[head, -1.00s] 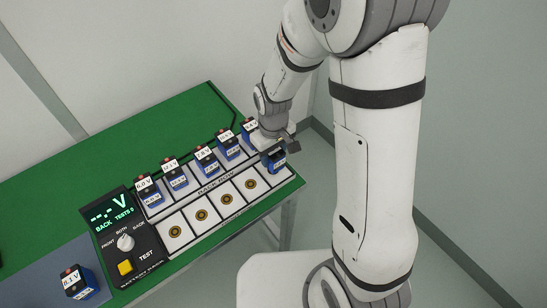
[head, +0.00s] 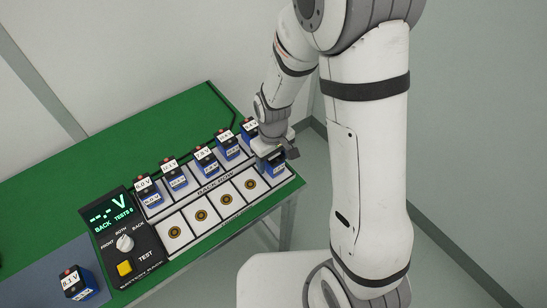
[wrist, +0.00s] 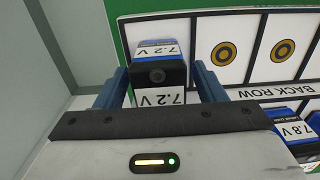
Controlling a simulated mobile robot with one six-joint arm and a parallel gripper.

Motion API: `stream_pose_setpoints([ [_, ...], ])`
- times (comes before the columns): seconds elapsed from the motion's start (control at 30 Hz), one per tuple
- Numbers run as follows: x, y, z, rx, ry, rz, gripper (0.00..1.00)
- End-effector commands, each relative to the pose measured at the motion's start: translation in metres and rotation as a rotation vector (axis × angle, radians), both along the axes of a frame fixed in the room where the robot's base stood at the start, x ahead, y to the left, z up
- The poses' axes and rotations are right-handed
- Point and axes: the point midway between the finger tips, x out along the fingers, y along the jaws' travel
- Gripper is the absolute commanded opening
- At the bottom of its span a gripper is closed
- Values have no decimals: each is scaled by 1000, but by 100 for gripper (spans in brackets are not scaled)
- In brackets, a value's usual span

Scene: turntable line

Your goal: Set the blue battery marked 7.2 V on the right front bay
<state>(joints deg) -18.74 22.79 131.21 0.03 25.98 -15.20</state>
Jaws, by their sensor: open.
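The blue battery marked 7.2 V (wrist: 160,97) stands upright between my gripper's two blue fingers in the wrist view. In the head view this battery (head: 272,166) is at the right end of the front row, partly hidden under my gripper (head: 279,153). The right front bay beneath it is covered. My gripper (wrist: 160,88) is open, with a finger on each side of the battery; I cannot tell whether either touches it.
The other front bays (head: 227,199) are empty with round contacts. Several batteries fill the back row, including the 7.8 V one (head: 206,158). The tester (head: 125,240) stands left, with another battery (head: 77,283) on the grey mat.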

Motion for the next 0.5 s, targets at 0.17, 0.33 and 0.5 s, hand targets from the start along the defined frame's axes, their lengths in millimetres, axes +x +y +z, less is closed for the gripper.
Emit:
stream_pose_setpoints([
  [0.17,0,0,5,0,0,1,64],
  [0.33,1,1,28,2,-6,1,64],
  [0.5,1,1,66,3,-8,1,64],
])
